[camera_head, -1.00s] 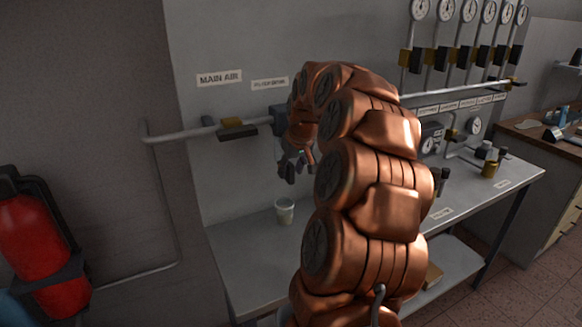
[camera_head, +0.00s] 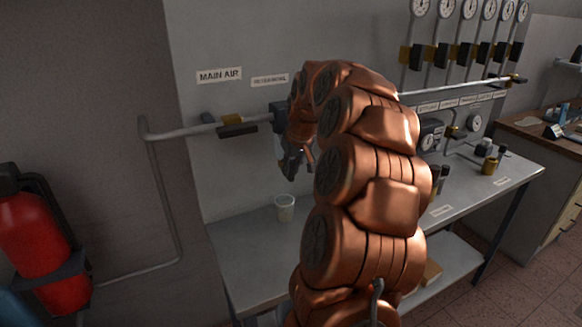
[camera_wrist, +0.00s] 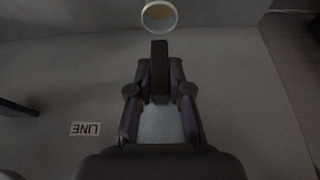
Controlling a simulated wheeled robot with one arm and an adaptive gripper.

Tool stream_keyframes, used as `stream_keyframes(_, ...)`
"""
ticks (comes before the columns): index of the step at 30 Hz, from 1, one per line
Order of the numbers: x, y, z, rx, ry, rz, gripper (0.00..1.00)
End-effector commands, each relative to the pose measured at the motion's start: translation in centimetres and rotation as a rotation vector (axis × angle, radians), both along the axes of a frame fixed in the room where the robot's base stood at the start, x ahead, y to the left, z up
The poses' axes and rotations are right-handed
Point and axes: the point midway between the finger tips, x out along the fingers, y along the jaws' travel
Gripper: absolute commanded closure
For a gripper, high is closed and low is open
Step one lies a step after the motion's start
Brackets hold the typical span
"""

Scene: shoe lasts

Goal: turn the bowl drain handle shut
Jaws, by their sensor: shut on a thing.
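My gripper (camera_head: 292,168) hangs below the filter bowl's place on the wall pipe, beside my copper-coloured arm, in the head view. In the wrist view my gripper (camera_wrist: 159,92) has its two fingers on either side of a dark upright bar, which I take to be the drain handle (camera_wrist: 160,66), and is shut on it. The handle and the bowl are hidden by my gripper and arm in the head view. How far the handle is turned cannot be told.
A brass valve with a black handle (camera_head: 238,130) sits on the pipe to the left.

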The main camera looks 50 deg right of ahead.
Motion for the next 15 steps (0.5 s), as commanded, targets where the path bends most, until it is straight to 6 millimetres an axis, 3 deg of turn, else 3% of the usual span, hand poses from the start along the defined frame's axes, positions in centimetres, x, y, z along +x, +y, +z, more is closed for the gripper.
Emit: stream_keyframes(15,0.03,-0.48,-0.21,0.198,-0.074,-0.002,1.0)
